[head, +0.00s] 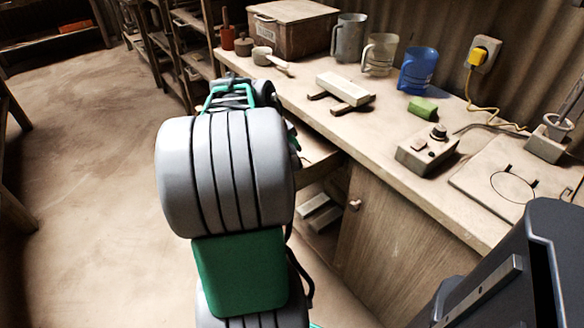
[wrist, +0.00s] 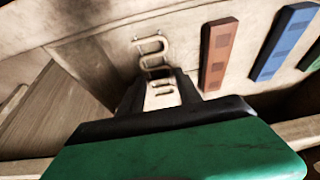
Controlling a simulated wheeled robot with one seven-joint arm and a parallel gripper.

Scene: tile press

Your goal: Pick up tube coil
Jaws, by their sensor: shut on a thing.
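The tube coil (wrist: 152,48) is a pale, bent metal tube with several loops, seen in the upper middle of the wrist view. My gripper (wrist: 160,86) is shut on its near end, between the two dark fingers. The coil's loops stick out beyond the fingertips. In the wrist view it appears over the pale floor of an open drawer; I cannot tell whether it still touches that floor.
A brown bar (wrist: 219,54), a blue bar (wrist: 285,42) and a partly seen green bar lie right of the coil. The open drawer (head: 318,158) juts from the workbench (head: 385,140). Mugs, a wooden box (head: 290,32) and a control box (head: 427,150) stand on top.

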